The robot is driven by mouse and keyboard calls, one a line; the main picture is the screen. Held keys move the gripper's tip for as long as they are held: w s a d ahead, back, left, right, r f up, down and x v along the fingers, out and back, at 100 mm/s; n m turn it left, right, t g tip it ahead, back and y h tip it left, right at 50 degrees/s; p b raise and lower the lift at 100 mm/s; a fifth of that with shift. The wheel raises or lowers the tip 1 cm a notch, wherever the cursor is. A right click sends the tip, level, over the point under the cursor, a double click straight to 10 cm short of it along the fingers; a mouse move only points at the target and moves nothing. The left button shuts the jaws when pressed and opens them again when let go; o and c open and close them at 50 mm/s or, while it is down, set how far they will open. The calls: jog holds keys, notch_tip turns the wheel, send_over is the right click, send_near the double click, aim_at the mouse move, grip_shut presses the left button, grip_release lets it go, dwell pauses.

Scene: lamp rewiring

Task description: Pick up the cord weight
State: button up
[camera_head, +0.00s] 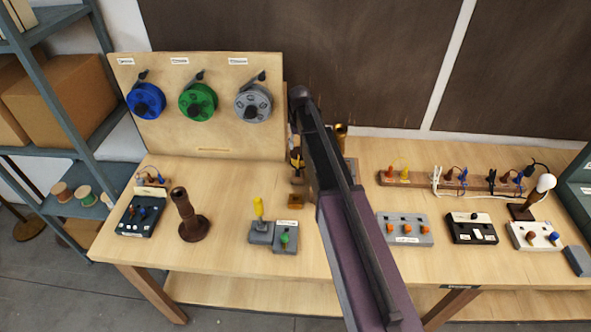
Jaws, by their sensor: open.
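My arm reaches up across the middle of the view and covers part of the bench. My gripper (296,160) is only partly visible at the left side of the arm, near the back of the bench. Its fingers are hard to make out; it is open. I cannot identify the cord weight for certain. A small brown block (296,202) sits on the bench just below the gripper in the picture. A blue-grey block (577,261) lies at the bench's right end. Whatever stands directly behind the arm is hidden.
A wooden board (215,135) with blue, green and grey reels stands at the back left. A dark brown turned post (188,217) stands in front of it. Switch boxes (405,231) line the right front; a wooden strip (460,181) with plugs lies behind. Bare bench shows at front left.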

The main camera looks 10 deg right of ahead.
aim_at(298, 169)
jog(key=shift+w, duration=0.1)
jog(key=shift+f, duration=0.1)
dwell(0.3)
notch_tip(298, 169, down, 8)
jog(key=b, duration=0.8)
jog(key=shift+f+b, duration=0.2)
jog(key=shift+b, duration=0.15)
jog(key=shift+f, duration=0.1)
jog(key=shift+a+f+b, duration=0.15)
jog(key=shift+f+b, duration=1.1)
jog(key=shift+b, duration=0.05)
jog(key=shift+a+f+b, duration=0.1)
jog(key=shift+f+b, duration=1.15)
jog(key=shift+b, duration=0.05)
grip_shut()
